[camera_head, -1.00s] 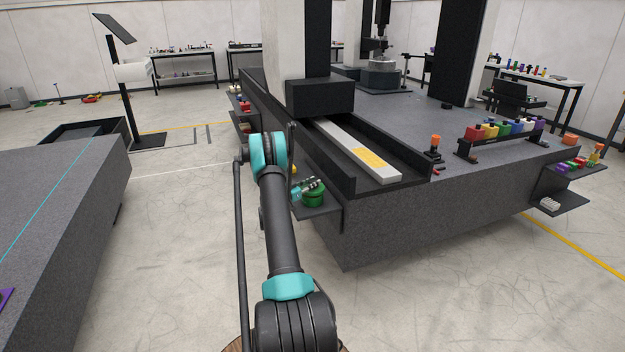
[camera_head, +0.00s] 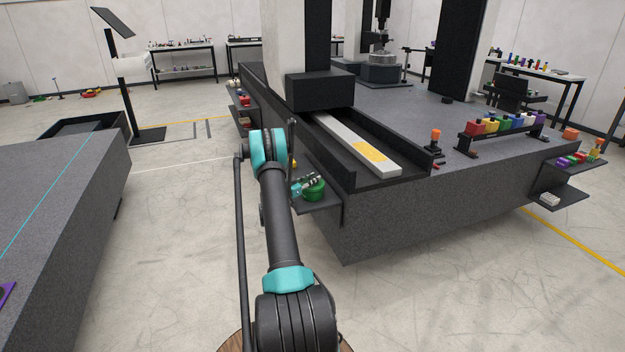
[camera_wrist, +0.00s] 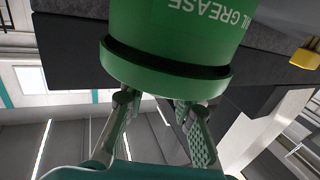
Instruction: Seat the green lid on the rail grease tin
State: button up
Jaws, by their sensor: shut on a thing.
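The rail grease tin (camera_head: 317,194) is green and stands on a small dark shelf on the side of the granite bed. In the wrist view the tin (camera_wrist: 180,22) appears upside down, with part of its white lettering showing. The green lid (camera_wrist: 165,77) is at the tin's mouth, roughly in line with it. A dark band shows between lid and tin body on one side; I cannot tell whether they touch. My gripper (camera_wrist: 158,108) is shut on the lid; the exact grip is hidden. In the head view my gripper (camera_head: 308,182) is beside the tin's top.
The dark shelf (camera_head: 322,207) is small, with the granite bed (camera_head: 400,215) rising beside it. A dark channel holding a pale bar (camera_head: 358,145) runs above. A yellow item (camera_wrist: 304,58) is near the tin. The floor left of the shelf is clear.

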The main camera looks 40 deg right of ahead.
jog(key=shift+f, duration=0.45)
jog(key=o, duration=1.1)
jog(key=shift+o, duration=0.2)
jog(key=s+a, duration=0.1)
jog(key=a, duration=1.1)
jog(key=shift+s, duration=0.4)
